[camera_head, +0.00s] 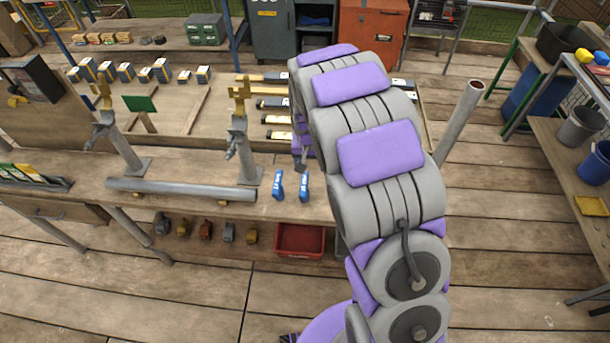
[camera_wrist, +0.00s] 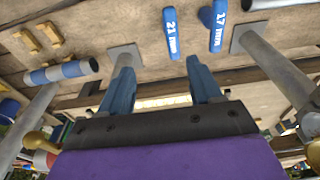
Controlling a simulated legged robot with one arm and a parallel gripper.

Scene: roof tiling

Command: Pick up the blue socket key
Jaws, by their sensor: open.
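Two blue socket keys lie on the wooden bench. In the head view the left one (camera_head: 277,184) and the right one (camera_head: 303,187) sit side by side near the bench's front edge. In the wrist view one key marked 21 mm (camera_wrist: 171,33) lies beyond the fingertips, roughly between them. The other, marked 17 mm (camera_wrist: 217,25), lies to its right. My gripper (camera_wrist: 158,62) is open and empty, its two blue fingers pointing toward the keys without visibly touching either. In the head view my arm hides most of the gripper.
A grey pipe (camera_head: 180,191) lies on the bench to the left. Metal posts with base plates (camera_head: 244,150) stand behind it. A red bin (camera_head: 300,240) is below the bench front. Striped levels lie farther back. Wooden deck at the front is open.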

